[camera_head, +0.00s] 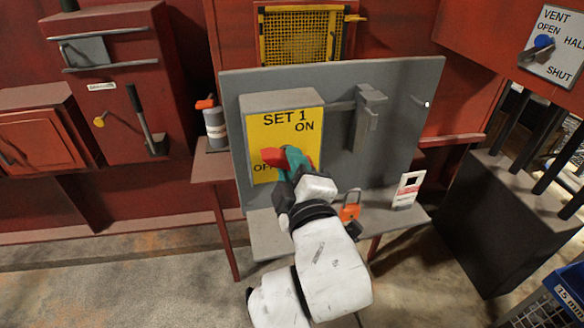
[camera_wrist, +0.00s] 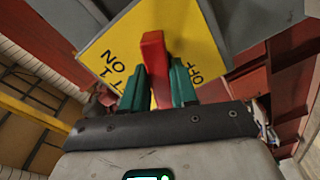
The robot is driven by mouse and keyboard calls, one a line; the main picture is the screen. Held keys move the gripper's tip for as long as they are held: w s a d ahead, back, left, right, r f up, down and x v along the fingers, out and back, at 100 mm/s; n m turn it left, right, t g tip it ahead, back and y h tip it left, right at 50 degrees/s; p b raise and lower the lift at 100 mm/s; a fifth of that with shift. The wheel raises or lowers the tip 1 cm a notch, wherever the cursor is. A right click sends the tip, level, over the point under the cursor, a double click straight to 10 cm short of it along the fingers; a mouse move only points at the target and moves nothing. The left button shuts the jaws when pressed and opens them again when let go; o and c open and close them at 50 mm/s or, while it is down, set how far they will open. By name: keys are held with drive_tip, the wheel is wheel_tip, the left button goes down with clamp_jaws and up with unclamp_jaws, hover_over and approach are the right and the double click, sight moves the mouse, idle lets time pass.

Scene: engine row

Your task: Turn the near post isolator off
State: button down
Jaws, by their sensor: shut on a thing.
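The isolator is a grey box (camera_head: 270,101) with a yellow face plate (camera_head: 262,135) marked SET 1, ON and OFF. It is fixed to a grey upright board on a post stand. Its red handle (camera_head: 271,156) points left in the head view, its end just above the partly covered OFF lettering. My gripper (camera_head: 287,160) has its teal fingers closed on the handle. In the wrist view, the red handle (camera_wrist: 154,58) stands between the two fingers (camera_wrist: 158,88), with the yellow plate (camera_wrist: 186,35) behind. The handle's pivot is hidden by my gripper.
An orange padlock (camera_head: 350,206) and a white tag (camera_head: 408,190) are on the ledge below the board. A bottle (camera_head: 215,127) stands left of the board. A grey bracket (camera_head: 367,115) sits right of the isolator.

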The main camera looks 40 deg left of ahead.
drive_tip(key=n, duration=0.4)
drive_tip(key=shift+f+n+b, duration=0.1)
drive_tip(key=shift+n+b, duration=0.2)
drive_tip(key=shift+n, duration=0.1)
idle(0.4)
drive_tip(key=c, duration=1)
unclamp_jaws()
drive_tip(key=shift+o, duration=0.2)
drive_tip(key=b+v, duration=0.2)
drive_tip(key=v, duration=0.8)
drive_tip(key=shift+s+d, duration=0.25)
drive_tip(key=shift+s, duration=0.05)
